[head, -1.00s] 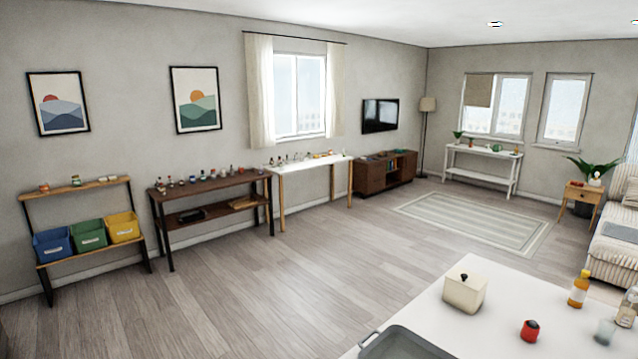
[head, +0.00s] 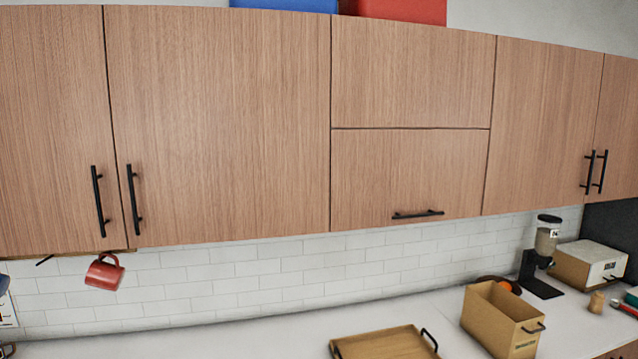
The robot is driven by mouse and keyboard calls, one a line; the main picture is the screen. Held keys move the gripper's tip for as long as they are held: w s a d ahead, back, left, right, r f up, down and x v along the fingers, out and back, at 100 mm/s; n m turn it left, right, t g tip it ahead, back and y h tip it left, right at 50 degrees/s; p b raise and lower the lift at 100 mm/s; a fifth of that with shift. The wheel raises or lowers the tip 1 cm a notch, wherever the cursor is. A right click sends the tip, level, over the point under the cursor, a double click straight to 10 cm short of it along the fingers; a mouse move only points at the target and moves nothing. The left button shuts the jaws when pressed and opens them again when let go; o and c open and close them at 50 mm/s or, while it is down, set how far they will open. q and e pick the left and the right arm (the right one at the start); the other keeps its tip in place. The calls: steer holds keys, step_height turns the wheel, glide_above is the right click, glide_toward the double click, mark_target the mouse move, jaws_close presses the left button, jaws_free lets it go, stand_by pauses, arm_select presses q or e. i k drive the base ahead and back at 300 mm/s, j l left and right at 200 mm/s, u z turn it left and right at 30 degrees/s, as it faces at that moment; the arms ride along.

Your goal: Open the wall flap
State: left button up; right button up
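The wall flap (head: 408,178) is a wood-grain panel in the row of wall cabinets, right of the middle in the head view. It is closed, flush with the panel above it (head: 412,75). A black horizontal bar handle (head: 418,214) sits near its lower edge. Neither of my grippers shows in the head view.
Tall cabinet doors (head: 215,125) with upright black handles flank the flap. A red mug (head: 104,271) hangs under the left cabinets. The counter below holds a wooden tray (head: 385,343), an open bin (head: 503,318), a coffee grinder (head: 544,257) and a white-fronted box (head: 589,264).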

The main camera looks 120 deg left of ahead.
mark_target(377, 177)
steer(key=u, duration=3.35)
